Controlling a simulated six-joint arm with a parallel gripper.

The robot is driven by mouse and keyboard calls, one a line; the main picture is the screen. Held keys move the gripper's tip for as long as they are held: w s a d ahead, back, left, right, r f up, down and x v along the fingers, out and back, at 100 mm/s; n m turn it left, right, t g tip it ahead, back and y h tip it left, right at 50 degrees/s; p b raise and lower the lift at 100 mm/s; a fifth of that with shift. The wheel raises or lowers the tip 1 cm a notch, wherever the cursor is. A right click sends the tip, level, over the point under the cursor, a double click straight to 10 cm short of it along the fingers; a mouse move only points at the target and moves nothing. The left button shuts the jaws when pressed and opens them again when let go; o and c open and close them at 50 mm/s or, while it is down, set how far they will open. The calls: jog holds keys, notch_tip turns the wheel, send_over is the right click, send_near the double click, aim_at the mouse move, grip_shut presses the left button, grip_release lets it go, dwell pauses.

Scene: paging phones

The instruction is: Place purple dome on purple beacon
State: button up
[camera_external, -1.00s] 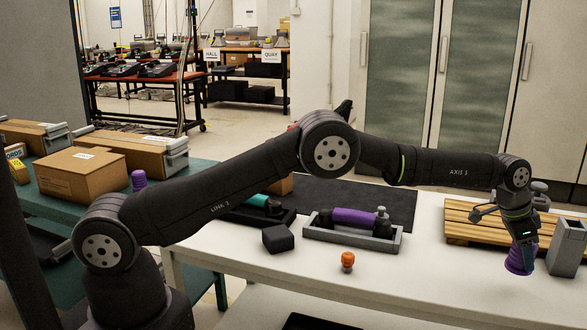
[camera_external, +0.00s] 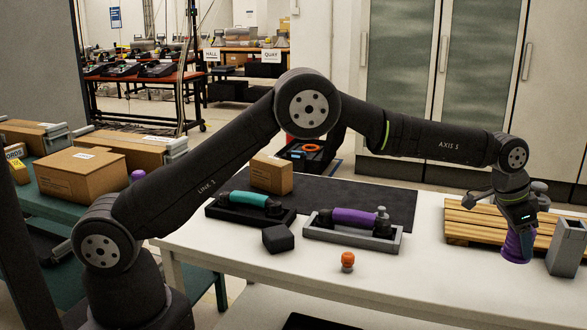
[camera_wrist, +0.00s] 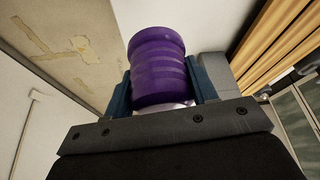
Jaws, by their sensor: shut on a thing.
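The purple dome (camera_external: 517,246), a ribbed purple piece, is held upright in my gripper (camera_external: 517,232) at the right end of the white table. In the wrist view the ribbed dome (camera_wrist: 157,62) sits between the two blue fingers of my gripper (camera_wrist: 163,88), with a pale part at its near end. It seems to be just above the tabletop; the gap is hard to judge.
A purple handset (camera_external: 352,216) lies in a grey cradle; a teal handset (camera_external: 248,199) lies in a black one. A black block (camera_external: 278,239) and an orange-topped piece (camera_external: 347,261) stand nearby. A wooden pallet (camera_external: 470,220) and a grey holder (camera_external: 567,248) flank my gripper.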

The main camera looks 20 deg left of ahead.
jog(key=w+a+r+n+t, duration=0.1)
jog(key=w+a+r+n, duration=0.15)
jog(key=w+a, duration=1.1)
jog(key=w+a+r+n+t+y, duration=0.1)
jog(key=w+a+n, duration=0.2)
jog(key=w+a, duration=0.7)
jog(key=w+a+r+n, duration=0.2)
jog(key=w+a, duration=0.1)
jog(key=a, duration=1.3)
jog(key=w+a+r+n+t+y, duration=0.1)
jog(key=w+a+n, duration=0.2)
jog(key=w+a, duration=0.7)
jog(key=n+y, duration=0.4)
jog(key=n, duration=0.6)
send_over(138, 172)
jog(key=shift+m, duration=0.25)
notch_tip(138, 172, down, 4)
jog(key=shift+d+f, duration=0.15)
jog(key=shift+a+f, duration=0.25)
jog(key=shift+f, duration=1.9)
